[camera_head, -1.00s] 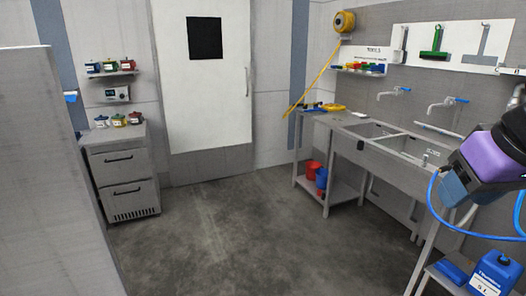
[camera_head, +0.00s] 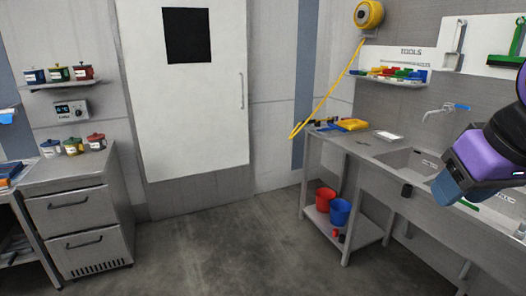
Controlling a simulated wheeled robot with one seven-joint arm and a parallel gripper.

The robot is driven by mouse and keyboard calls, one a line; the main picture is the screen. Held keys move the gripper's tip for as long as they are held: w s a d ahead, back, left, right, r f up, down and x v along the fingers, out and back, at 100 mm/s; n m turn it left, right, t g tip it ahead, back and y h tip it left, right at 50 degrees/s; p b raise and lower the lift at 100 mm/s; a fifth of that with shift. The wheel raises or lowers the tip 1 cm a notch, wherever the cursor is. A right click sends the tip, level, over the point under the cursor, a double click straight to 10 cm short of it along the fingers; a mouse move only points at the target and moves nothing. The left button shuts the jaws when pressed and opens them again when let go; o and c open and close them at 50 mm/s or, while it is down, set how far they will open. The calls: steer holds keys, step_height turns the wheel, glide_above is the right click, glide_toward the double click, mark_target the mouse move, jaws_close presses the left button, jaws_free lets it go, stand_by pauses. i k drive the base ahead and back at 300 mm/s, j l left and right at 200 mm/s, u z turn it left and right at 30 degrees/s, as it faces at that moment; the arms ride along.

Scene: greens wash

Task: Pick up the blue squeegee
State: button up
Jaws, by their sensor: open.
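I cannot make out a blue squeegee for certain. Small blue and dark items (camera_head: 325,125) lie at the left end of the steel sink bench (camera_head: 375,150), too small to identify. A green-headed tool (camera_head: 517,42) hangs on the white wall board at the upper right. Small coloured pieces, some blue, stand on the shelf under the "TOOLS" sign (camera_head: 411,51). My gripper (camera_head: 448,192), on a purple wrist, is at the right in front of the sink. It is open, and I see nothing held in it.
A yellow item (camera_head: 352,124) lies on the bench. A red bucket (camera_head: 325,198) and a blue bucket (camera_head: 340,212) stand on its lower shelf. A yellow hose reel (camera_head: 368,15) hangs above. A drawer cabinet (camera_head: 80,215) stands left. The middle floor (camera_head: 240,255) is clear.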

mark_target(329, 129)
steer(key=i, duration=3.85)
steer(key=i+j+z, duration=0.1)
steer(key=i+z, duration=0.25)
steer(key=i, duration=0.1)
